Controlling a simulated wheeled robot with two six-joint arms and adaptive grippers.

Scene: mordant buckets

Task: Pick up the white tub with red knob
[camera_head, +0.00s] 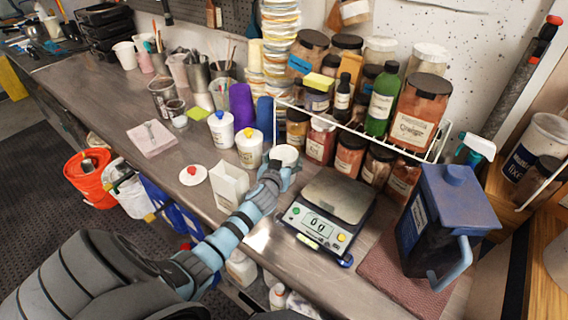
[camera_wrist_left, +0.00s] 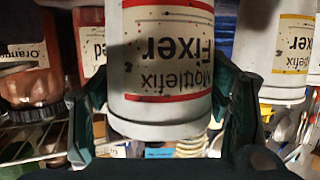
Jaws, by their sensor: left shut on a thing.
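My left gripper (camera_head: 277,174) is shut on a white tub (camera_head: 286,154) near the bench's back, in front of the jar shelf. In the left wrist view the tub (camera_wrist_left: 168,60) stands between both fingers, its label reading "Mottlefix Fixer" with red bands. The tub looks open at the top in the head view. A round white lid with a red knob (camera_head: 193,174) lies apart on the bench to the left. I cannot tell whether the tub touches the bench; the gripper hides its lower part. My right gripper is not in view.
A tub with a yellow knob (camera_head: 250,150) and one with a blue knob (camera_head: 221,131) stand left of the held tub. A white carton (camera_head: 228,188) is close left of my gripper. A scale (camera_head: 325,215) and blue jug (camera_head: 440,222) are right. Jars fill the wire shelf (camera_head: 350,128) behind.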

